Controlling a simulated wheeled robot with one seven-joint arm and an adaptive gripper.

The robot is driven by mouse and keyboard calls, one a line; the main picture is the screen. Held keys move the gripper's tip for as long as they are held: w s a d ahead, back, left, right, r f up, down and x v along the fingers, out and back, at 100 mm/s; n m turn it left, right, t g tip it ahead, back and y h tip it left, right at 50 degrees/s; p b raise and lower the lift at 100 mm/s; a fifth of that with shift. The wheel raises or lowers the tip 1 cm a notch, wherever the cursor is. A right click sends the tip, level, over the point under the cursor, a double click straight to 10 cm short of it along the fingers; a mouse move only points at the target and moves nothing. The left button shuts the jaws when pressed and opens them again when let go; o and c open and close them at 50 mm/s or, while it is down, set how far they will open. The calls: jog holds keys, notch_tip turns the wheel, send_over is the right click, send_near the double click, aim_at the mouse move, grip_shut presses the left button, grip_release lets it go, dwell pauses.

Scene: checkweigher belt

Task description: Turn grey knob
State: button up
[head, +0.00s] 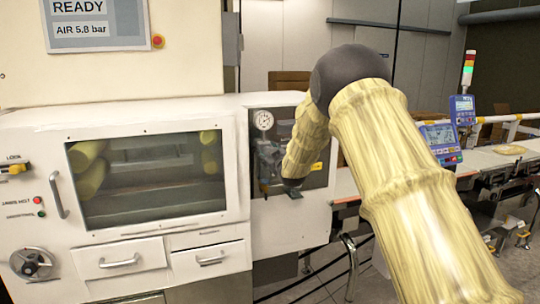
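A round grey knob or handwheel (33,263) with a dark hub sits on the white machine front at the lower left, well away from my arm. A grey fitting (267,158) shows below a round pressure gauge (263,120) in a dark recessed panel; I cannot make out a separate knob on it. My arm, in a yellow sleeve, reaches from the lower right to this panel. My gripper (291,184) is at its dark end, low in front of the panel and close to the fitting. Its fingers are too small and partly hidden, so contact cannot be told.
A windowed door (147,180) with a bar handle and two drawers (120,259) fill the machine front. A conveyor (500,160) with blue displays and a signal tower stands at right.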

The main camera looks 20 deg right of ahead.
jog(key=shift+o, duration=0.3)
jog(key=shift+s, duration=0.1)
jog(key=s, duration=1.1)
jog(key=shift+s+d, duration=0.2)
jog(key=shift+s, duration=0.2)
